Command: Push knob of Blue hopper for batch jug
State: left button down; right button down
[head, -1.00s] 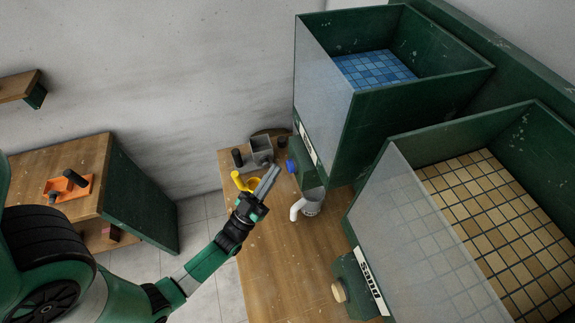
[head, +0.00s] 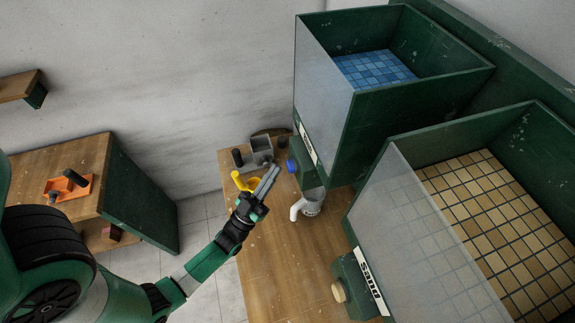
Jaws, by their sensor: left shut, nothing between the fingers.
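The blue hopper (head: 370,118) is a tall green bin with a clear front wall and blue tiles (head: 373,68) inside. Its blue knob (head: 291,166) sticks out at the lower left of the bin. The white batch jug (head: 309,204) stands on the bench under the hopper's outlet, its handle to the left. My left gripper (head: 269,179) is shut and empty, a short way left of the knob and apart from it in the picture. My right gripper is not in view.
A second green hopper (head: 400,145) labelled sand, with tan tiles and a tan knob (head: 338,292), stands nearer on the right. A yellow object (head: 240,181), a grey box (head: 261,149) and dark cylinders are on the wooden bench (head: 265,275). The bench front is clear.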

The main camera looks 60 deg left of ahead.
pick_arm(q)
jog(key=shift+w, duration=0.1)
dwell(0.3)
jog(key=shift+w, duration=0.35)
jog(key=shift+w+d+b, duration=0.15)
jog(key=shift+w+b, duration=0.45)
jog(key=shift+w, duration=0.3)
dwell(1.1)
jog(key=shift+s, duration=1.35)
jog(key=shift+a, duration=0.2)
jog(key=shift+s+a+p, duration=0.15)
jog(key=shift+s+p, duration=0.1)
jog(key=shift+s, duration=1)
jog(key=shift+s+a+p, duration=0.15)
jog(key=shift+s+p, duration=0.05)
jog(key=shift+s, duration=1.05)
